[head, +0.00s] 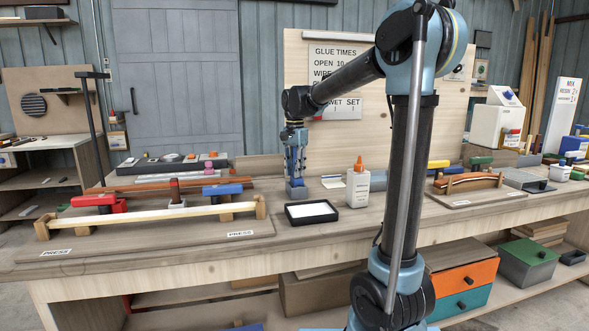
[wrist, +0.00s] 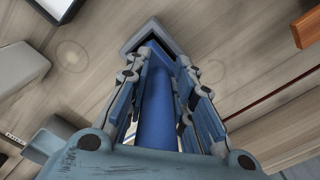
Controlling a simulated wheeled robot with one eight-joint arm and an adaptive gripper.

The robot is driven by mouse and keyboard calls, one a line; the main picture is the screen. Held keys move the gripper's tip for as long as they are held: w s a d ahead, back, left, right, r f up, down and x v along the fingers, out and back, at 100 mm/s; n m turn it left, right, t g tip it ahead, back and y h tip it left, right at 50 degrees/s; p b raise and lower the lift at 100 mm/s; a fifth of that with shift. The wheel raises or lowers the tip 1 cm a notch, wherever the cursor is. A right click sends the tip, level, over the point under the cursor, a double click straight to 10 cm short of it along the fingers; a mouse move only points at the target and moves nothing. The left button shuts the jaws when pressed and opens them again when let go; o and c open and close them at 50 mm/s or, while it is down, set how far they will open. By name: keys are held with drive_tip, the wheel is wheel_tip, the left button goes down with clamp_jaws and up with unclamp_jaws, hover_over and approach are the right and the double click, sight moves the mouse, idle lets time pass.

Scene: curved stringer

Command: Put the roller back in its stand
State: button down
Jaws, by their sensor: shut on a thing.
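My gripper (head: 296,176) points down over the bench, left of the middle in the head view. In the wrist view, its fingers (wrist: 160,72) are closed on both sides of the roller's blue handle (wrist: 157,112). The handle runs away from the camera toward a grey angular stand (wrist: 146,34). In the head view the grey-blue stand (head: 297,192) is on the bench directly below the fingers. The roller's far end overlaps the stand's outline; I cannot tell how deep it sits in it. The fingers hide most of the roller in the head view.
A black-rimmed tray (head: 289,216) lies just in front of the stand. A white glue bottle (head: 358,183) with an orange cap is to its right. A clamped pale strip (head: 150,216) lies at left. A board with clamps (head: 470,190) is at right.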

sight(295, 150)
drive_tip(key=shift+f, duration=1.1)
idle(0.7)
drive_tip(key=c, duration=0.7)
unclamp_jaws()
drive_tip(key=shift+c, duration=0.2)
drive_tip(key=shift+r, duration=0.15)
drive_tip(key=shift+r, duration=4.35)
